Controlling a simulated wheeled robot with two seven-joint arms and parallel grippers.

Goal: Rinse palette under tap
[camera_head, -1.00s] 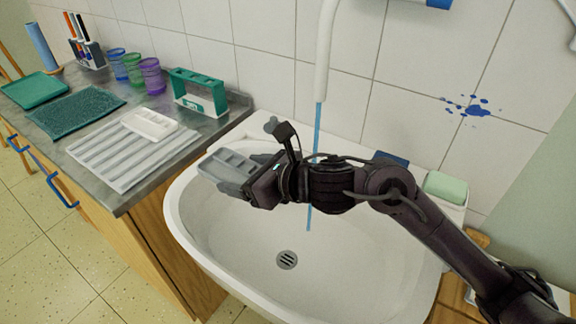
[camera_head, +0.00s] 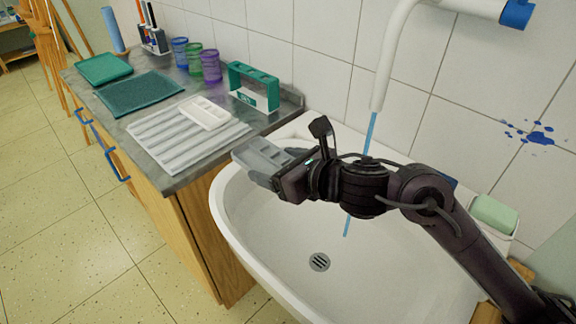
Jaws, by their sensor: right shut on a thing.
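My right gripper (camera_head: 282,178) is shut on a grey palette (camera_head: 262,154) with several wells. It holds the palette above the left rim of the white sink (camera_head: 270,245), near the counter's corner. The white tap (camera_head: 392,60) is at the back wall. A thin blue stream of water (camera_head: 347,224) runs from it into the sink, passing behind my arm. The palette is left of the stream and apart from it. My left gripper is not in view.
A white palette (camera_head: 206,112) lies on a ribbed white drying mat (camera_head: 165,140) on the counter. A green sponge (camera_head: 494,213) sits at the sink's right.

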